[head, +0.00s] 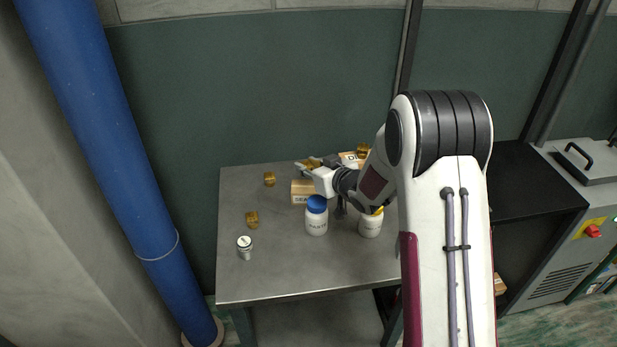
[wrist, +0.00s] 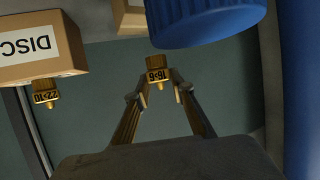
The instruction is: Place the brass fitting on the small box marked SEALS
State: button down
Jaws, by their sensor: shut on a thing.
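My gripper (head: 308,167) is shut on a brass fitting (wrist: 157,72) marked 16>6, held between both fingertips in the wrist view. The small cardboard box marked SEALS (head: 301,196) stands on the table just below the gripper in the head view. A cardboard box, likely the same one, shows at the top of the wrist view (wrist: 128,17), partly hidden by a blue cap. The held fitting appears apart from it, with a gap in the picture. The wrist view looks upside down.
A bottle with a blue cap (head: 316,221) stands close in front of SEALS. A white jar (head: 369,226) and a small can (head: 245,252) stand nearby. Other brass fittings lie left (head: 270,179), (head: 251,219). A box marked DISC (wrist: 38,45) bears a fitting marked 22>10 (wrist: 46,92).

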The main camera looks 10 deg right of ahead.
jog(key=shift+f, duration=0.15)
jog(key=shift+f, duration=1.85)
jog(key=shift+f, duration=0.15)
jog(key=c, duration=1.7)
grip_release()
jog(key=shift+r, duration=0.2)
jog(key=shift+s+d+r, duration=0.15)
jog(key=shift+s, duration=0.2)
jog(key=shift+v, duration=5.55)
